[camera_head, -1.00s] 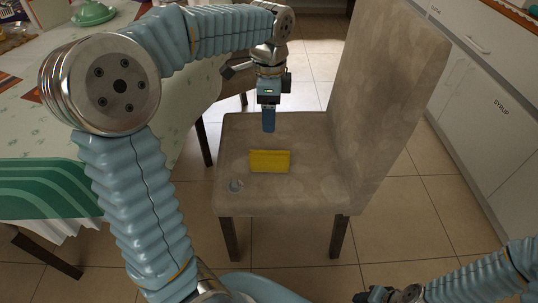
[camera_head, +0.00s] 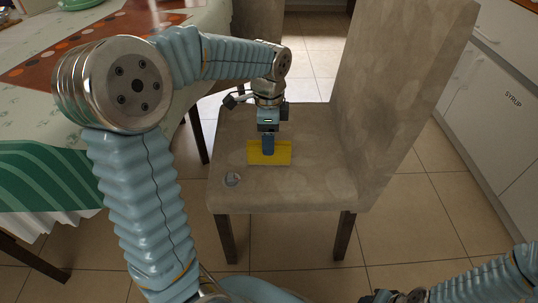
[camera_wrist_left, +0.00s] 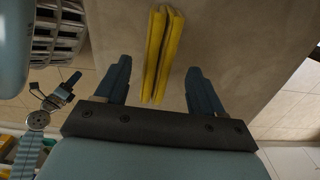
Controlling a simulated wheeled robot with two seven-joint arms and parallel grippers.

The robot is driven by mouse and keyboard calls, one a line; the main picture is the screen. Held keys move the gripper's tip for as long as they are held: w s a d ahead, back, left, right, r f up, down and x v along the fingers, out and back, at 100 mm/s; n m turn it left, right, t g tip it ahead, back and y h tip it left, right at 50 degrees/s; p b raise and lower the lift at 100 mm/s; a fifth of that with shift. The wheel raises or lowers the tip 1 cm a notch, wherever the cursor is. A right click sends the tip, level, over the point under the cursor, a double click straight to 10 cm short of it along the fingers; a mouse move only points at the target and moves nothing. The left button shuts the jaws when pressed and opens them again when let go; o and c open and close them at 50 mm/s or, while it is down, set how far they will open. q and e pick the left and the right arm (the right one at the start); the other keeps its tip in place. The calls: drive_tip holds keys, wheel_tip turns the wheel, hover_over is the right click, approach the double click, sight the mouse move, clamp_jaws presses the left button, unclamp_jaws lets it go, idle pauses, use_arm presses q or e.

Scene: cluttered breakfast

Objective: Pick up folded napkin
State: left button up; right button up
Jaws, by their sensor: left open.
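The folded napkin is yellow and lies on the seat of the beige chair; it shows in the head view (camera_head: 279,153) and in the left wrist view (camera_wrist_left: 163,50). My left gripper (camera_head: 268,152) points down over it and covers part of its middle in the head view. In the left wrist view its two fingers (camera_wrist_left: 160,88) are apart, with the near end of the napkin between them and clear space on both sides. My right gripper (camera_head: 380,297) is at the bottom edge of the head view, only partly visible, and its fingers cannot be made out.
The chair backrest (camera_head: 400,90) rises to the right. A table (camera_head: 60,140) with a cloth is at the left, and white cabinets (camera_head: 500,130) stand at the right.

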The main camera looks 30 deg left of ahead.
use_arm(q)
wheel_tip(320, 180, down, 5)
drive_tip(key=shift+s+d+f+b, duration=0.1)
drive_tip(key=shift+s+f+b, duration=0.1)
drive_tip(key=shift+b, duration=0.4)
drive_tip(key=shift+c, duration=0.5)
drive_tip(key=c, duration=0.9)
drive_tip(key=shift+c, duration=0.2)
drive_tip(key=shift+w+r, duration=0.1)
